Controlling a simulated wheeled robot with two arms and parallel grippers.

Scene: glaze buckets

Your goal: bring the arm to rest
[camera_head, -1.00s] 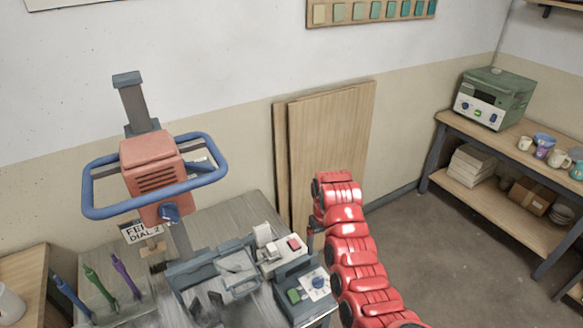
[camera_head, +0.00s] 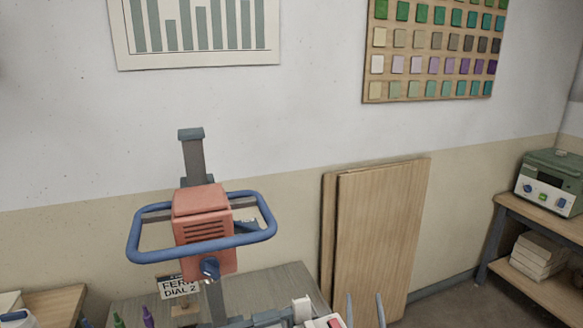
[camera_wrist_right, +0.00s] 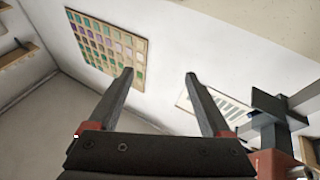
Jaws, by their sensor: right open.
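My right gripper (camera_head: 365,308) shows only as two grey finger tips at the bottom edge of the head view, in front of the leaning boards. In the right wrist view the gripper (camera_wrist_right: 159,77) points up toward the wall, its two dark fingers wide apart with nothing between them. My left gripper is in neither view.
A red mixer head (camera_head: 204,230) with a blue ring guard (camera_head: 150,256) stands over the grey bench (camera_head: 262,287). Wooden boards (camera_head: 385,235) lean on the wall. A green device (camera_head: 551,180) sits on a shelf unit (camera_head: 535,218) at right. A swatch board (camera_head: 432,85) hangs above.

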